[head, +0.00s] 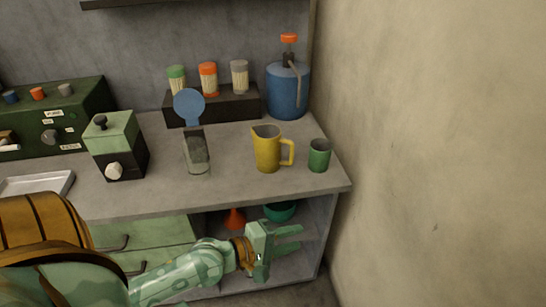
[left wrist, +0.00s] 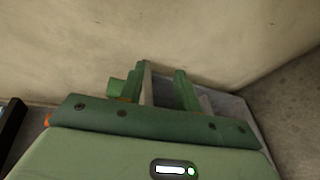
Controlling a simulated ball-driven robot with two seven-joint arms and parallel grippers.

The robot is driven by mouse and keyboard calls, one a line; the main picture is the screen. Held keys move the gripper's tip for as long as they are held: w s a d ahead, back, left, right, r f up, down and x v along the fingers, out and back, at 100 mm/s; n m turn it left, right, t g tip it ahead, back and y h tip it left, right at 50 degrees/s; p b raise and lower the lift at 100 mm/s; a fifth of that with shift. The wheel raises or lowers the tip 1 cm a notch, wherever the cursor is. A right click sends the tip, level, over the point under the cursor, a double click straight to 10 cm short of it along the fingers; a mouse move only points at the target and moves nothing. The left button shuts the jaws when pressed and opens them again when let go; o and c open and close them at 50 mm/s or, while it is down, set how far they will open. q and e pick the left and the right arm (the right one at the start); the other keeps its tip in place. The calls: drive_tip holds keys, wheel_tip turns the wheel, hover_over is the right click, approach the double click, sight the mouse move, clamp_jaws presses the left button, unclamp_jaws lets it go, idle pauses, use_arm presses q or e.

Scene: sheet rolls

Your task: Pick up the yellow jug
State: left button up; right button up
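The yellow jug (head: 267,150) stands upright on the grey counter (head: 232,188), its handle pointing right. My left gripper (head: 299,238) is in front of the counter, below its top, beside the open shelf. Its two fingers are apart and nothing shows between them. The fingers also show in the left wrist view (left wrist: 163,78), pointing toward the wall. The gripper is clear of the jug. I cannot make out the jug in the left wrist view. My right gripper is not in view.
A green cup (head: 319,155) stands just right of the jug. A clear dispenser with a blue disc (head: 189,106) stands to its left. A blue bottle (head: 287,92) and a dark rack of jars (head: 212,106) are behind. The wall (head: 430,130) closes the right side.

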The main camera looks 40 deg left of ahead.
use_arm(q)
drive_tip(key=w+a+r+n+t+y, duration=0.3)
drive_tip(key=w+a+n+t, duration=0.15)
drive_tip(key=a+n, duration=0.65)
drive_tip(key=n+y, duration=0.4)
drive_tip(key=n, duration=0.6)
approach(291, 152)
drive_tip(key=shift+y, duration=0.3)
drive_tip(key=w, duration=0.3)
drive_tip(key=w+a, duration=0.1)
drive_tip(key=w, duration=0.1)
drive_tip(key=shift+r+b, duration=0.15)
drive_tip(key=shift+b, duration=0.15)
drive_tip(key=w, duration=0.3)
drive_tip(key=w+b, duration=0.1)
drive_tip(key=w, duration=0.1)
drive_tip(key=shift+w+d+f, duration=0.25)
drive_tip(key=shift+w+d, duration=0.05)
drive_tip(key=shift+w, duration=0.05)
drive_tip(key=shift+r, duration=0.1)
clamp_jaws()
